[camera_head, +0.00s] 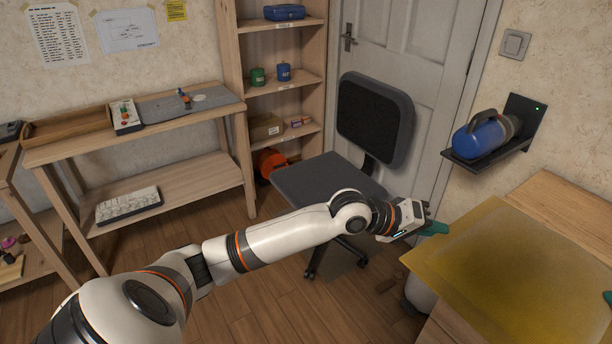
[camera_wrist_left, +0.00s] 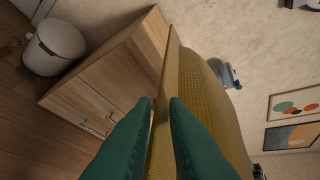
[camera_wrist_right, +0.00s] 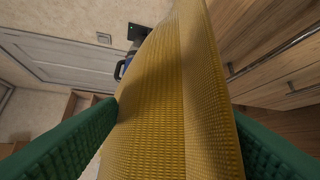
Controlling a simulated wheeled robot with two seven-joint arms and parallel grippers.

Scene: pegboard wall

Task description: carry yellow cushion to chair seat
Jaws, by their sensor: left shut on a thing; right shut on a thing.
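The yellow cushion (camera_head: 520,270) is held flat in the air at the right of the head view, over a wooden cabinet top. My left gripper (camera_head: 436,228) is shut on its left edge; the green fingers (camera_wrist_left: 160,125) pinch the cushion (camera_wrist_left: 205,95) in the left wrist view. My right gripper (camera_head: 608,297) barely shows at the right edge of the head view. Its green fingers lie on both sides of the cushion (camera_wrist_right: 165,110) in the right wrist view. The chair's dark seat (camera_head: 318,181) is empty, left of the cushion; my left arm passes in front of it.
A wooden cabinet (camera_head: 570,212) stands under and behind the cushion. A white bin (camera_wrist_left: 55,48) stands beside the cabinet. A workbench (camera_head: 150,137) and shelving unit (camera_head: 277,105) stand left and behind the chair.

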